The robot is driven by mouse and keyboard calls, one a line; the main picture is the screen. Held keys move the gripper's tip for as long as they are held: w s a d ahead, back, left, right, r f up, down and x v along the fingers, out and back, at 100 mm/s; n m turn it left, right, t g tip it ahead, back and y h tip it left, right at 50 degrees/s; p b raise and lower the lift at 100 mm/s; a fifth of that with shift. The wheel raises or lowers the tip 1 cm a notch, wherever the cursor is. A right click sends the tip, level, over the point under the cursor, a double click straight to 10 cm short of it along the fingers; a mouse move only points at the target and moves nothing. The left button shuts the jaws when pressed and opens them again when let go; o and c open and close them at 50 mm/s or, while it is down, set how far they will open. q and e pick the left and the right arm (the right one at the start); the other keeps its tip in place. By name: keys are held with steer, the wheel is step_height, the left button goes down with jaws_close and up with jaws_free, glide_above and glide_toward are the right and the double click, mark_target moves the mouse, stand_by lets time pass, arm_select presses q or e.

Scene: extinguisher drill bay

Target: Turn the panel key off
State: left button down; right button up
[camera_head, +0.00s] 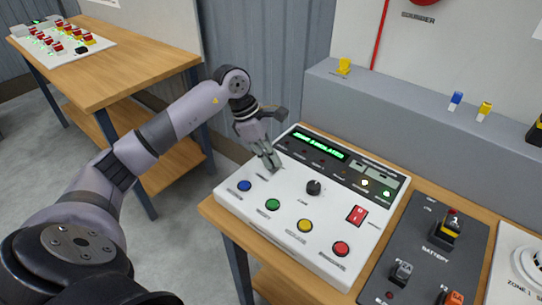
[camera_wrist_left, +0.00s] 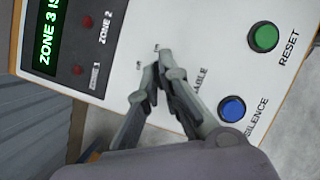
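The white control panel (camera_head: 300,238) lies on the wooden bench, with a lit green display (camera_head: 320,146) that also shows in the left wrist view (camera_wrist_left: 45,38), reading "ZONE 3 IS…". My left gripper (camera_head: 273,163) is down at the panel's upper left part. In the left wrist view its fingertips (camera_wrist_left: 158,74) are drawn together beside small ON/OFF marks and a label ending in "ABLE". The fingers hide the panel key there; they appear shut on it, and which way it points cannot be told. My right gripper is not in view.
Close to the fingers are the blue SILENCE button (camera_head: 244,185) and green RESET button (camera_head: 273,204). A black knob (camera_head: 314,187), yellow button (camera_head: 305,226), red button (camera_head: 341,249) and red rocker switch (camera_head: 356,214) lie further right.

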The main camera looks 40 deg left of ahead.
arm_select(q)
steer(key=shift+n+t+b, duration=0.4)
steer(key=shift+n+b, duration=0.25)
steer(key=shift+n, duration=0.45)
steer(key=n+t+y+b, duration=0.1)
steer(key=n, duration=0.2)
steer(key=shift+s+n+b, duration=0.1)
steer(key=shift+n+b, duration=0.2)
steer(key=shift+b, duration=0.05)
steer(key=n, duration=0.1)
steer(key=n+y+b, duration=0.1)
steer(key=n, duration=0.1)
steer(key=shift+d+t+y, duration=0.15)
steer(key=shift+t+y, duration=0.15)
steer(key=shift+r+n+y+b, duration=0.1)
steer(key=shift+n+y+b, duration=0.45)
steer(key=shift+n, duration=1.15)
steer(key=c, duration=1.8)
jaws_free()
